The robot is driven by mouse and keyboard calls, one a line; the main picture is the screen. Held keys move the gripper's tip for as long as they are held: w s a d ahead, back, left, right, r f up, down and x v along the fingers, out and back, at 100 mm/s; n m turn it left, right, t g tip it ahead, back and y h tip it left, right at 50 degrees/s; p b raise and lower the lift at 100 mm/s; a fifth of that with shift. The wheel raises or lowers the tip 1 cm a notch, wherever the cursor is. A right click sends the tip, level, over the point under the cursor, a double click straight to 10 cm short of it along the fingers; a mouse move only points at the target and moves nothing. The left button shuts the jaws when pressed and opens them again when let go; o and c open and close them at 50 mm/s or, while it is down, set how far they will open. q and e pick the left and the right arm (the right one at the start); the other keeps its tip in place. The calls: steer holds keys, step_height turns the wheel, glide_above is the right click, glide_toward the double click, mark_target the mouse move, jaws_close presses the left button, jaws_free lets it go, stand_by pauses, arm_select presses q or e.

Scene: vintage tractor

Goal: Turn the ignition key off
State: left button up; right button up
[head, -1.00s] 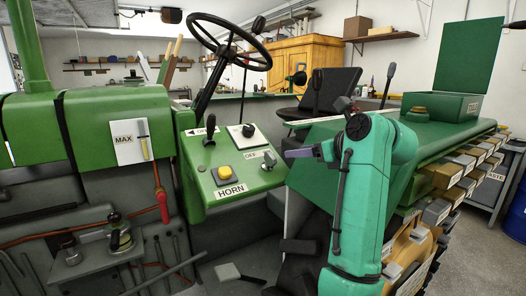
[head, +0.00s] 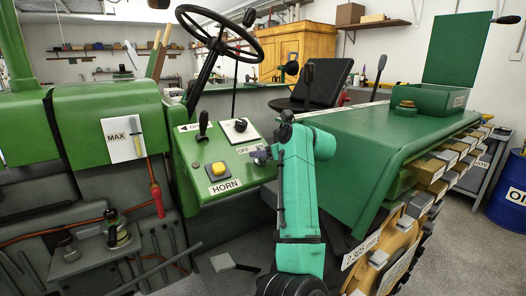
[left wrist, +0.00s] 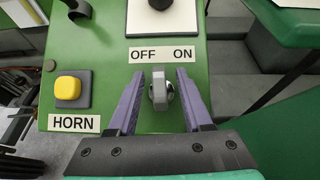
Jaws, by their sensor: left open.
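The ignition key (left wrist: 159,92) is a grey key on a round silver switch in the green panel (left wrist: 110,40). It stands roughly upright in the left wrist view, below the OFF / ON label (left wrist: 162,55). My left gripper (left wrist: 159,84) is open, with one purple finger on each side of the key and a gap on both sides. My right gripper is not in view.
A yellow horn button (left wrist: 68,88) with a HORN label sits left of the key. A black lever (head: 203,125) and the steering wheel (head: 222,40) rise beyond it. The green tractor body (head: 370,150) lies right of my arm.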

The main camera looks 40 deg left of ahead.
arm_select(q)
jaws_close()
steer(key=n+g+p, duration=0.2)
steer(key=n, duration=0.1)
steer(key=shift+r+n+g, duration=0.3)
steer(key=shift+s+f+n+g+p, duration=0.1)
steer(key=shift+n+g+p, duration=0.2)
steer(key=shift+n+p, duration=0.15)
steer(key=shift+f+n, duration=0.15)
steer(key=shift+n, duration=0.2)
jaws_free()
